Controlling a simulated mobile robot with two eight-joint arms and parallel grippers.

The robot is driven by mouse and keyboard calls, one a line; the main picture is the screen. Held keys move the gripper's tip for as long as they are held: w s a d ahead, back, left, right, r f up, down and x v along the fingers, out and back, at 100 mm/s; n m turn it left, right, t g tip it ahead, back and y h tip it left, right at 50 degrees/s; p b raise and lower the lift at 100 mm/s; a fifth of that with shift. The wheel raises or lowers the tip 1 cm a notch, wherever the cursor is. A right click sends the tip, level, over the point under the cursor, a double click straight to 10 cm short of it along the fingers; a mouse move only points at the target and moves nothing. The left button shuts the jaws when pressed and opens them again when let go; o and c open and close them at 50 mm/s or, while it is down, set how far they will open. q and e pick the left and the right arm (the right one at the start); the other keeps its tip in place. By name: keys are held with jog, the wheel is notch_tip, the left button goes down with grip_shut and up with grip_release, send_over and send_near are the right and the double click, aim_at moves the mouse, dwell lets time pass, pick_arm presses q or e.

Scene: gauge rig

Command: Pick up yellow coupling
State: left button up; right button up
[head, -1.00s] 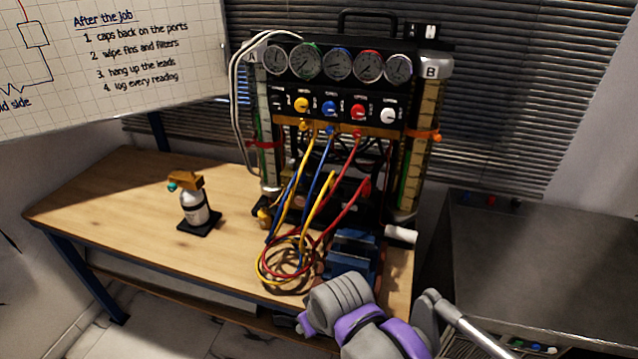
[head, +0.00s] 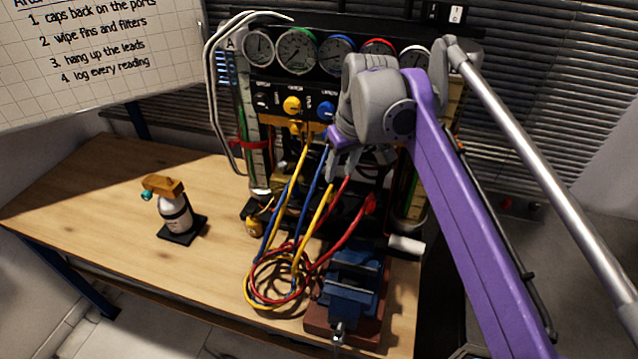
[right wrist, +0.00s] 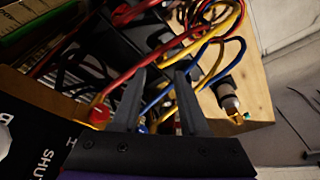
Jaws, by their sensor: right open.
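A yellow hose (head: 303,165) runs from the rig's front port down to a coil on the bench. Another yellow length (head: 325,203) rises from the coil towards my right gripper (head: 336,172). The yellow coupling at its upper end cannot be made out clearly behind my gripper and arm. My right gripper is in front of the gauge panel, pointing down, jaws apart. In the right wrist view, its two dark fingers (right wrist: 160,76) are spread, with blue and yellow hoses beyond them. I see nothing clearly held. My left gripper is not in view.
Red (head: 340,243) and blue (head: 312,185) hoses tangle close to the yellow one. A blue vise (head: 350,277) stands at the bench's front right. A small bottle (head: 176,213) stands on a black base at left. The bench's left part (head: 90,190) is mostly clear.

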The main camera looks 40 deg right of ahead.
aim_at(333, 187)
jog(key=x, duration=0.4)
jog(key=shift+s+f, duration=0.25)
jog(key=shift+f, duration=0.1)
jog(key=x, duration=0.3)
jog(key=w+x, duration=0.1)
jog(key=x, duration=0.1)
jog(key=shift+w+f, duration=0.1)
jog(key=shift+f, duration=0.1)
grip_shut()
